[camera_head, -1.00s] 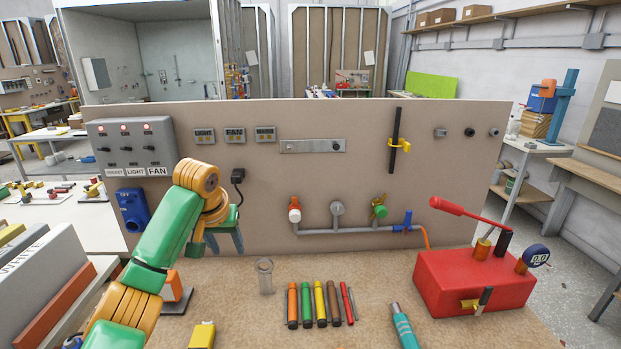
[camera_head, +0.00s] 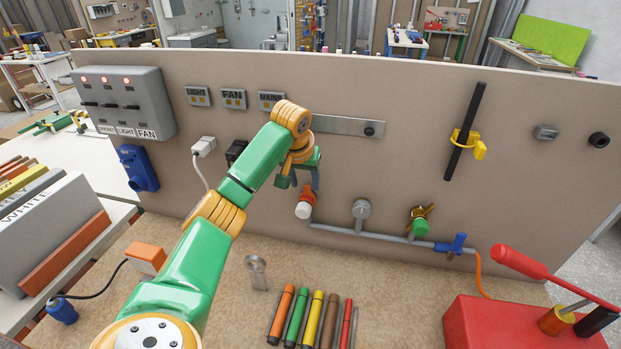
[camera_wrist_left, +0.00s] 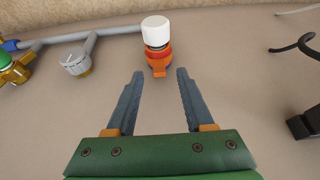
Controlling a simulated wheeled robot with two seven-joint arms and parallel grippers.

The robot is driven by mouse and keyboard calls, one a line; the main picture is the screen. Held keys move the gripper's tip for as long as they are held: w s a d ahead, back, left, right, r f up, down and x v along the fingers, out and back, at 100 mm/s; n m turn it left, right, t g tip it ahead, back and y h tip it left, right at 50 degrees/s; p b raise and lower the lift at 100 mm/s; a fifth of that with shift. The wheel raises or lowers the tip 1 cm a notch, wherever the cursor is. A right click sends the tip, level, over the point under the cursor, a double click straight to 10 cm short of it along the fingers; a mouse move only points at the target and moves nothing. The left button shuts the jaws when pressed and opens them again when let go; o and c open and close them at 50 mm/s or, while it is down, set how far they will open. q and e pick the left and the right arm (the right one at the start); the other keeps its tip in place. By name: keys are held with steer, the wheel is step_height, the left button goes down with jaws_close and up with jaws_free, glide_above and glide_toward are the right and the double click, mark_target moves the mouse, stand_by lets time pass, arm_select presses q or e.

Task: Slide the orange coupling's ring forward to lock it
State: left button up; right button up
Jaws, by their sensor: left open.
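The orange coupling (camera_head: 308,197) with its white cap (camera_head: 303,210) sits at the left end of the grey pipe on the board. In the left wrist view the coupling's orange ring (camera_wrist_left: 159,66) lies below the white cap (camera_wrist_left: 156,31), just beyond the fingertips. My left gripper (camera_head: 316,186) is right at the coupling in the head view. In the wrist view the left gripper (camera_wrist_left: 160,73) is open and empty, its two fingers on either side of the line to the coupling. Whether a fingertip touches it I cannot tell. My right gripper is out of view.
Several coloured markers (camera_head: 297,316) lie on the bench below. A red pump box (camera_head: 520,325) stands at the right.

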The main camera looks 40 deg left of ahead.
mark_target(308, 186)
arm_select(q)
steer(key=x, duration=0.2)
steer(key=shift+w+a+f, duration=0.2)
steer(key=shift+f, duration=0.1)
steer(key=shift+w+f, duration=0.15)
steer(key=shift+w, duration=0.15)
steer(key=shift+w+d, duration=0.1)
steer(key=shift+c, duration=0.2)
steer(key=shift+s, duration=0.25)
jaws_close()
stand_by(0.3)
